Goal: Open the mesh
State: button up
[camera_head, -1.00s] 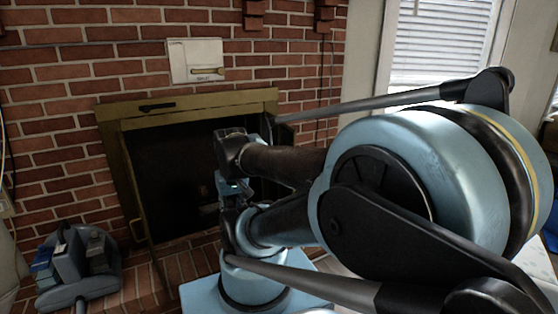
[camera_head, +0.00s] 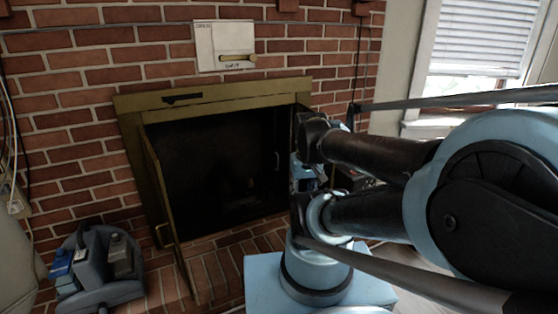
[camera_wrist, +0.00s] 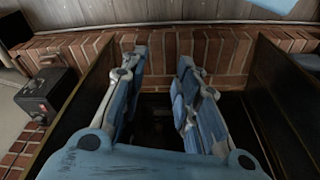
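The fireplace (camera_head: 215,95) has a brass frame around a dark opening. Its left door (camera_head: 165,200) stands swung outward, with a handle at its edge. A right door panel is partly hidden behind my arm. I cannot make out the mesh clearly in the dark opening. My gripper (camera_wrist: 162,58) is open in the wrist view, its two blue fingers apart with nothing between them. Dark panels stand on both sides of it, left (camera_wrist: 80,90) and right (camera_wrist: 275,90). In the head view my arm covers the right side of the opening, and the fingertips cannot be made out.
A brick hearth (camera_head: 220,262) lies before the opening. A grey-blue caddy (camera_head: 100,270) stands at lower left. A white panel (camera_head: 224,45) with a brass lever hangs above. A black box (camera_wrist: 48,92) is at left in the wrist view. A window (camera_head: 475,45) is at right.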

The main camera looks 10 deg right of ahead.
jog(key=w+r+n, duration=0.1)
jog(key=w+r, duration=0.6)
jog(key=w, duration=0.4)
jog(key=w+d+f+n+t+y, duration=0.1)
jog(key=w+n, duration=0.1)
jog(key=w, duration=1.2)
jog(key=w+d+f+n+y, duration=0.1)
jog(key=w+f, duration=0.1)
jog(key=w, duration=1.3)
jog(key=w+d+f+n, duration=0.1)
jog(key=w+f+n, duration=0.1)
jog(key=w+f, duration=0.85)
jog(key=w+a+f, duration=0.2)
jog(key=w+f, duration=0.3)
jog(key=f, duration=0.3)
jog(key=shift+w+f+t, duration=0.2)
jog(key=shift+f+t, duration=0.1)
jog(key=shift+f, duration=0.1)
jog(key=shift+c, duration=0.3)
